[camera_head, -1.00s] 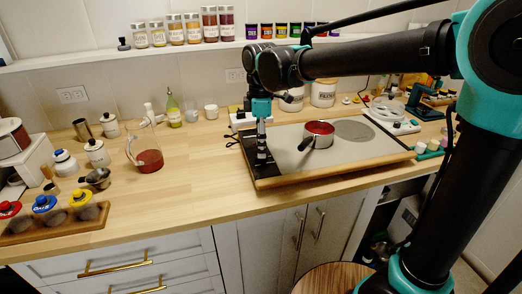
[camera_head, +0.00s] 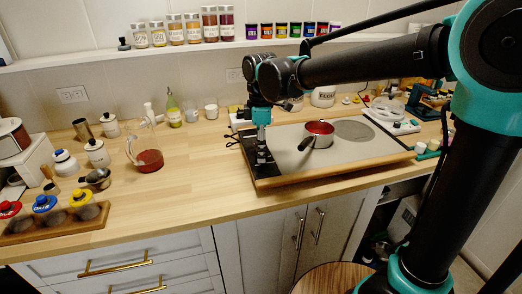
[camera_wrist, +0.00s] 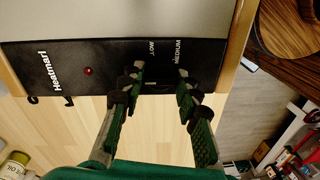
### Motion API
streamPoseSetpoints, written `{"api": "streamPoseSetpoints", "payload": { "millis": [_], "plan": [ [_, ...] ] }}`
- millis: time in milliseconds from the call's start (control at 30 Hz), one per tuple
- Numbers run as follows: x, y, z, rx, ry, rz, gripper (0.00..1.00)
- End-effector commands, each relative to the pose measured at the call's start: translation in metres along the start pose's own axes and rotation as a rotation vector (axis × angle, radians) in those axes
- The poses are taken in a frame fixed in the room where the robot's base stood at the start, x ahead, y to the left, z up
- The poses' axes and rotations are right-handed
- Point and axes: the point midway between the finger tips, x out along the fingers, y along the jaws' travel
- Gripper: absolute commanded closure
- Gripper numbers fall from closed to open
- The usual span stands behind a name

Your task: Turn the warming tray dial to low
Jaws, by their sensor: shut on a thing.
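The warming tray (camera_head: 290,166) lies on the counter, with a pale top in a wooden frame. Its black control panel (camera_wrist: 60,68) carries a red light, the word Heatmart and the labels LOW and MEDIUM. My gripper (camera_wrist: 162,87) is at the panel with its fingers on both sides of the dial (camera_wrist: 155,85), gripping it. The dial is dark against the dark panel, and a short pale mark shows between the fingers near LOW. Which setting it points to is hard to tell. In the head view my gripper (camera_head: 262,158) points down at the tray's left end.
A small red-filled pan (camera_head: 319,133) stands on the tray, its handle toward my gripper. A white control box (camera_head: 240,120) sits behind the tray.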

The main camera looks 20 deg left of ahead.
Motion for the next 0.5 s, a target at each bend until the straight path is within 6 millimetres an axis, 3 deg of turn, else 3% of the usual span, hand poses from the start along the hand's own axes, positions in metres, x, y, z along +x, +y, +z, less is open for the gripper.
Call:
{"api": "streamPoseSetpoints", "payload": {
  "millis": [267,500],
  "plan": [
    [-0.0004,0.0010,0.0002,0.046,0.003,0.002,0.97],
    [-0.0005,0.0010,0.0005,0.192,0.012,0.001,0.97]
  ]
}}
